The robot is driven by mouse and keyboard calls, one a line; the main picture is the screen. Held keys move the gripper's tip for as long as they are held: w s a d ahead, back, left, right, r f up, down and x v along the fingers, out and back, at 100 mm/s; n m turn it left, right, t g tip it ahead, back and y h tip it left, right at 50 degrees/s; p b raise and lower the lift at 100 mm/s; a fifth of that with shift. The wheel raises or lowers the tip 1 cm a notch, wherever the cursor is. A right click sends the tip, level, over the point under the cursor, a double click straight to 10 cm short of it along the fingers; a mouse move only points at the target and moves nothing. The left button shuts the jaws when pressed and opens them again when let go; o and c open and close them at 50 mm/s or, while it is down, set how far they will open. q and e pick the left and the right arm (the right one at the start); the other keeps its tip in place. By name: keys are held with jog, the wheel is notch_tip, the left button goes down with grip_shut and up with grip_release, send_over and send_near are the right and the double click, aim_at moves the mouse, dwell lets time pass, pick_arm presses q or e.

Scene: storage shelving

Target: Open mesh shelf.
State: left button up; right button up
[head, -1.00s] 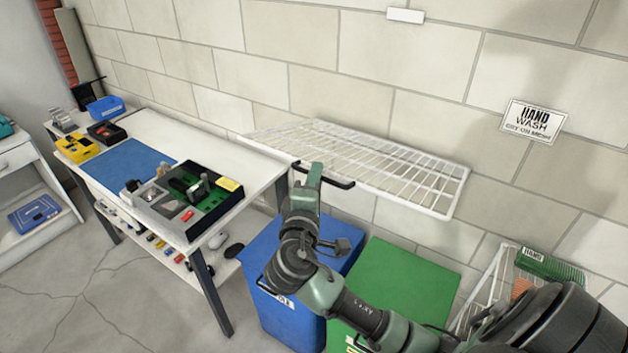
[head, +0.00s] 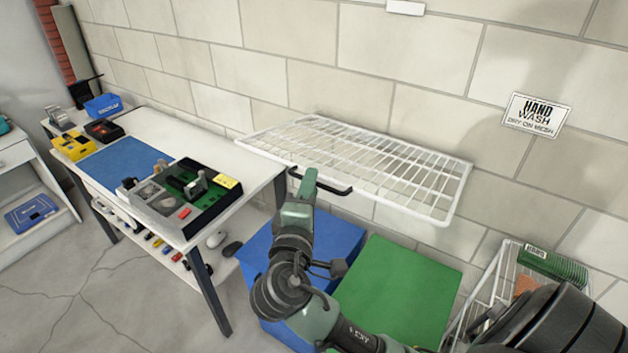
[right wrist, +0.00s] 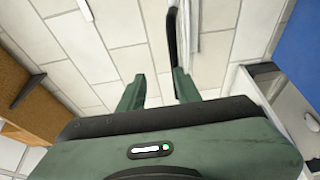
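The white wire mesh shelf (head: 400,180) juts out from the block wall in the head view, its grid facing up at a slight tilt. A black bar handle (head: 337,189) runs along its front edge. My right gripper (head: 308,178) is at the handle's left part and covers some of it. In the right wrist view my right gripper (right wrist: 157,84) has its fingers apart, with nothing between them. The black handle (right wrist: 172,40) and the white shelf edge (right wrist: 191,25) lie by the right finger; whether they touch is unclear. My left gripper is out of view.
A blue bin (head: 345,240) and a green bin (head: 400,285) stand below the shelf. A white workbench (head: 240,160) with trays is close on the left. A wire basket (head: 490,285) stands at the lower right. A hand wash sign (head: 537,115) hangs on the wall.

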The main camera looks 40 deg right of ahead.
jog(key=v, duration=0.2)
jog(key=shift+s+a, duration=0.25)
dwell(0.3)
